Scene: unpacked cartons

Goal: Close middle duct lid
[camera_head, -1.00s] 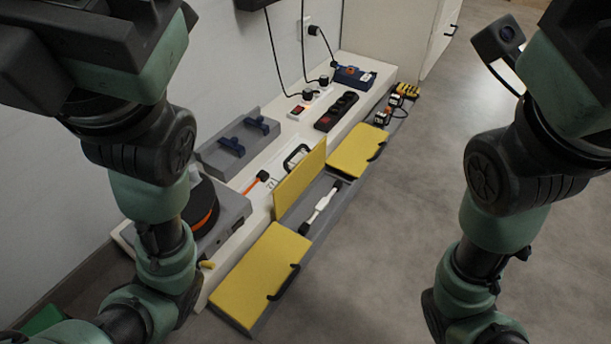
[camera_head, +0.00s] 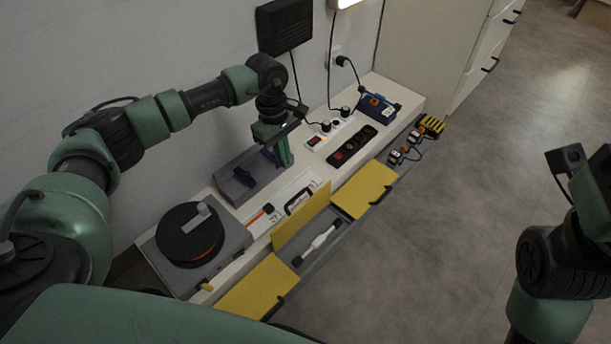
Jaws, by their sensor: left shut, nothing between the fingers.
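The middle duct lid (camera_head: 301,213) is yellow and stands open, upright along the wall side of its compartment. The open middle compartment (camera_head: 335,248) holds a white tool with dark ends (camera_head: 319,242). The yellow lids on either side lie flat: the near one (camera_head: 255,288) and the far one (camera_head: 364,189), each with a dark handle. My left gripper (camera_head: 286,156) points down over the bench near the grey tray, behind and beyond the middle lid, apart from it. It is shut and empty. My right arm shows at the right edge, its gripper outside the picture.
A cable reel (camera_head: 190,236) stands at the near end of the white bench. Cables hang by the wall. The floor (camera_head: 450,240) on the right is clear.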

